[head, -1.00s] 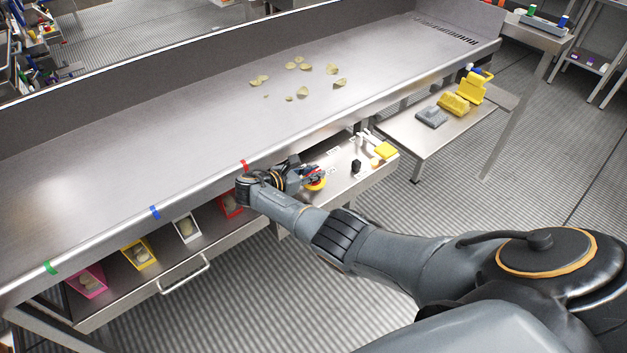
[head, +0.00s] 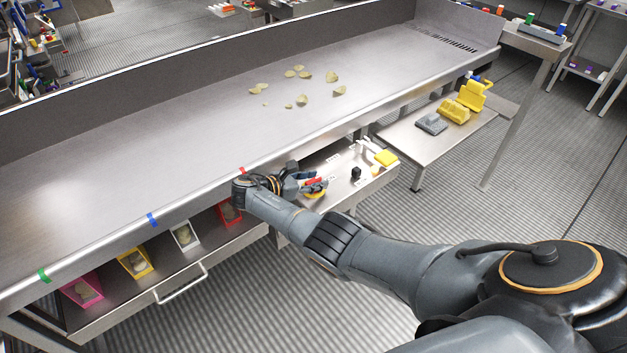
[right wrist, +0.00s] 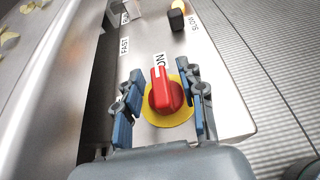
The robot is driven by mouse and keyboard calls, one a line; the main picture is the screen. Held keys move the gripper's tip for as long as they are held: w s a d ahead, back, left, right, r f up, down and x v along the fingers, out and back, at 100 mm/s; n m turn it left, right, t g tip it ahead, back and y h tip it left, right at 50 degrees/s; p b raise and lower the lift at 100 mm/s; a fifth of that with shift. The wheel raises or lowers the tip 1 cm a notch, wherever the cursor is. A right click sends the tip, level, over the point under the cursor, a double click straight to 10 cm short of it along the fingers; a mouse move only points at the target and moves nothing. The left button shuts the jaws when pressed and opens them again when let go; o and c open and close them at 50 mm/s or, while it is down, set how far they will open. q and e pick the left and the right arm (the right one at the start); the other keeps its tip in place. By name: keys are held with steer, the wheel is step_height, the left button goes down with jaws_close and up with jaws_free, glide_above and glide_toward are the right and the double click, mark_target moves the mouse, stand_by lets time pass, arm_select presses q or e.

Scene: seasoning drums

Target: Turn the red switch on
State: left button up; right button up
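The red switch (right wrist: 166,92) is a red knob with a raised grip on a round yellow plate (right wrist: 158,117). In the right wrist view its grip points up toward a label (right wrist: 160,61) whose letters look like "ON" upside down. My right gripper (right wrist: 163,96) is open, with blue finger pads on both sides of the knob and visible gaps beside it. In the head view the red switch (head: 313,181) shows at the tip of my right gripper (head: 305,183), on the pulled-out steel panel (head: 340,188). My left gripper is not in view.
The steel table edge (head: 330,132) runs close above the gripper. Colored bins, including a red one (head: 230,213), stand on the lower shelf at left.

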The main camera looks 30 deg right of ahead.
steer(key=shift+a, duration=0.15)
steer(key=v, duration=1.1)
steer(key=shift+a+r, duration=0.15)
steer(key=shift+a, duration=0.2)
steer(key=shift+w, duration=0.1)
steer(key=s+a+f+m+y, duration=0.1)
steer(key=s+f+y, duration=0.2)
steer(key=s+f, duration=0.55)
steer(key=s+f+m+y, duration=0.15)
steer(key=s+f, duration=0.25)
steer(key=f, duration=1)
steer(key=s+a+f+m+y, duration=0.1)
steer(key=s+f+y, duration=0.2)
steer(key=s+f, duration=0.6)
steer(key=s+f+m+y, duration=0.2)
steer(key=s+f+m, duration=0.2)
steer(key=s, duration=0.6)
steer(key=s+f+m+y, duration=0.2)
steer(key=s+f+m, duration=0.2)
steer(key=s, duration=0.6)
steer(key=s+a+f+m+y, duration=0.1)
steer(key=s+f+m, duration=0.4)
steer(key=s, duration=0.5)
step_height(320, 180, down, 2)
steer(key=shift+s+f+y, duration=0.15)
steer(key=shift+s+y, duration=0.2)
steer(key=shift+y, duration=0.1)
